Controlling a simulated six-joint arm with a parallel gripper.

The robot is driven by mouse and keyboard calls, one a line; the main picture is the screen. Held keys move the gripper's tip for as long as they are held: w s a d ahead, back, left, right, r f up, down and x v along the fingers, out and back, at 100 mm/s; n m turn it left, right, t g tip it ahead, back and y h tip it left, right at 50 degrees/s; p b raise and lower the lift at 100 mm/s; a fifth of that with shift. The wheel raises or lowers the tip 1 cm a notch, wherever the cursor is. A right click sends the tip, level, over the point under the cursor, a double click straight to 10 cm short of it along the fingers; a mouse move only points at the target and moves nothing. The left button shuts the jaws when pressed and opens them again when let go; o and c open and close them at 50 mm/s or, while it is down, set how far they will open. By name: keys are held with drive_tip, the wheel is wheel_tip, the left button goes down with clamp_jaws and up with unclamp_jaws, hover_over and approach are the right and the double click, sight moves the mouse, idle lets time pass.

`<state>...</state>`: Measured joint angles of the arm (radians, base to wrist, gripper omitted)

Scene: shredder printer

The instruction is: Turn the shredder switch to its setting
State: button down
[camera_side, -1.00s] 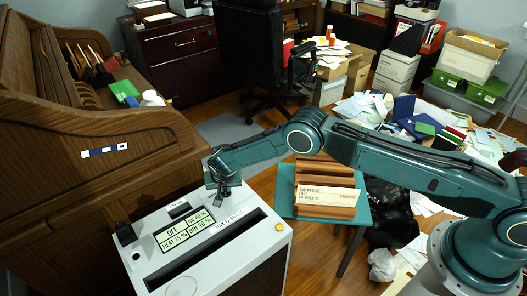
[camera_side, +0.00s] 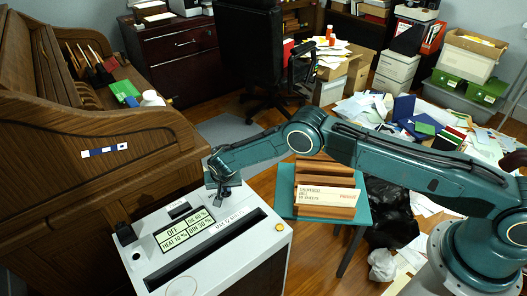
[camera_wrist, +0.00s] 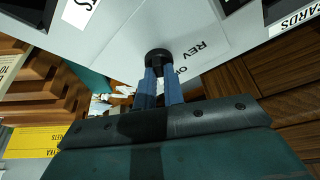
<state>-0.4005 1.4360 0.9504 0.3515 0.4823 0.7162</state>
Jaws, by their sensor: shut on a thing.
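The shredder (camera_side: 250,245) is a pale grey box with a long dark slot, standing against the wooden desk. Its switch is a round black knob (camera_wrist: 158,56) in the wrist view, with the letters "REV" and part of "OFF" printed beside it. My gripper (camera_side: 222,194) is over the far corner of the shredder top. In the wrist view its two blue fingers (camera_wrist: 159,74) are shut on the knob. The knob's pointer and exact setting cannot be made out. The shredder's display panel (camera_side: 184,235) reads "OFF", with oil, heat and bin percentages.
The wooden roll-top desk (camera_side: 90,185) rises close on the left. A teal stand (camera_side: 285,190) with brown slatted trays and a labelled packet is to the right of the shredder. A black bag (camera_side: 388,205) and scattered papers lie on the floor beyond it.

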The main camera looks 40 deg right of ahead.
drive_tip(key=shift+d+f, duration=0.1)
drive_tip(key=shift+d, duration=0.05)
drive_tip(key=c, duration=1.3)
unclamp_jaws()
drive_tip(key=shift+v, duration=0.8)
drive_tip(key=v, duration=1.2)
